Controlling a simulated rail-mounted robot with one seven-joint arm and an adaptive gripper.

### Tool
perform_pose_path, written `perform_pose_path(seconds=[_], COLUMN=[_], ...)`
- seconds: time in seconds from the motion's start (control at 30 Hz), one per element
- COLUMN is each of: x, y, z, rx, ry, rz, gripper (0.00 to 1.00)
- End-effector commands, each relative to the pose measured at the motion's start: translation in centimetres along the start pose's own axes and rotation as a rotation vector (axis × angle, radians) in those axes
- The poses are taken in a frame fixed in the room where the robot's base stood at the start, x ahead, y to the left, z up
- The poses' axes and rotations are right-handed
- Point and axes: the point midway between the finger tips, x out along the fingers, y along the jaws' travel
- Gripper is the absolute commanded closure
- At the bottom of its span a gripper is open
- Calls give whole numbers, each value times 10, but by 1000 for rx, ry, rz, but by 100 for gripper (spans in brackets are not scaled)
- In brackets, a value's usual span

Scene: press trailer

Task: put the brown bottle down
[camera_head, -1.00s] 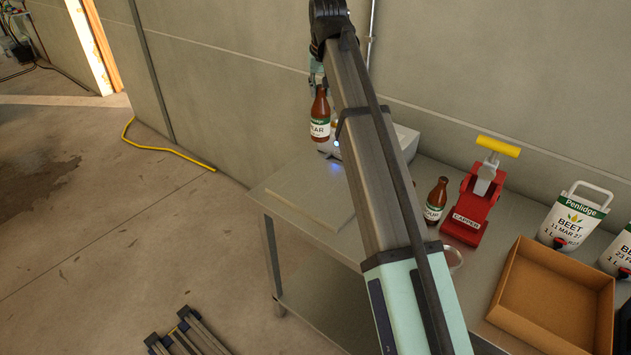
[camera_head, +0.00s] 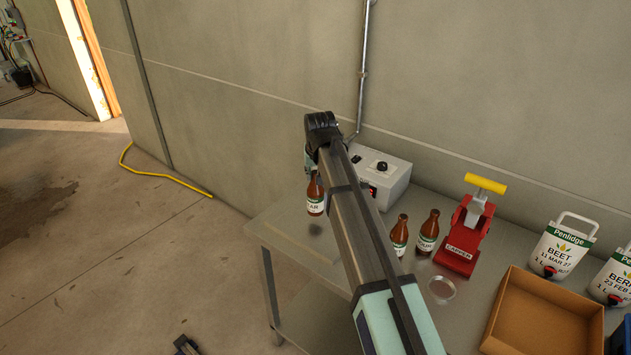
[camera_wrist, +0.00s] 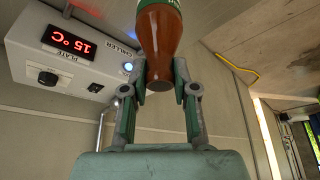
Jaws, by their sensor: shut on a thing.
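The brown bottle (camera_head: 315,197), with a white and green label partly reading "AR", hangs upright over the left end of the metal table. A dark shadow lies below it on the table, with a gap between. My gripper (camera_wrist: 160,78) is shut on the brown bottle, which also shows in the wrist view (camera_wrist: 159,38). In the head view my arm hides most of the gripper. The grey chiller box (camera_head: 370,172) stands behind at the wall; its display reads 15 °C in the wrist view (camera_wrist: 69,42).
Two other brown bottles (camera_head: 427,233) (camera_head: 399,236) stand right of my arm. The table's left end (camera_head: 283,232) is clear.

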Motion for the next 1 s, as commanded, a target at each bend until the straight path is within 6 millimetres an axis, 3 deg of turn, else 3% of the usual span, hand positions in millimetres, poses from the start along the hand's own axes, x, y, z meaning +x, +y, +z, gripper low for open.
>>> perform_pose_path(seconds=[0.4,0.8,0.83,0.87,1.0], x=[33,38,38,38,38], y=[0,0,0,0,0], z=[14,16,16,16,16], rx=[0,0,0,0,0], ry=[0,1,0,-1,-1], rz=[0,0,0,0,0], gripper=[100,100,62,51,47])
